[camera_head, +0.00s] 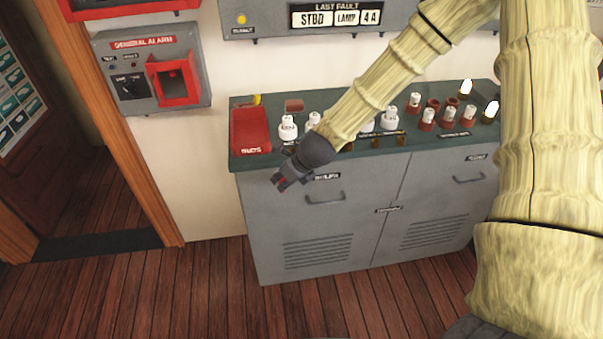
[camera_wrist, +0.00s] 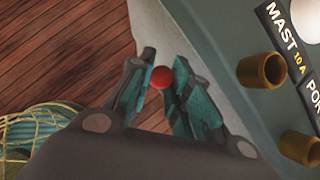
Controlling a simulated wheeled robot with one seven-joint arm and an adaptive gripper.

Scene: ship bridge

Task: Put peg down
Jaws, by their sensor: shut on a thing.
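My gripper (camera_head: 281,181) is in front of the cabinet's front top edge, left of its middle. In the wrist view its two fingers (camera_wrist: 160,88) are shut on a small red peg (camera_wrist: 161,77). Only the peg's rounded red end shows; the rest is hidden between the fingers. In the wrist view the gripper is beside the cabinet edge, with the wooden floor below it. The peg does not appear to touch the cabinet.
The grey cabinet (camera_head: 330,225) has a green top with a red tray (camera_head: 250,131) at left and several white fuses (camera_head: 288,128). Brass sockets (camera_wrist: 262,70) stand to the right in the wrist view. A netted teal coil (camera_wrist: 38,122) shows at lower left. The wooden floor (camera_head: 150,300) is clear in front.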

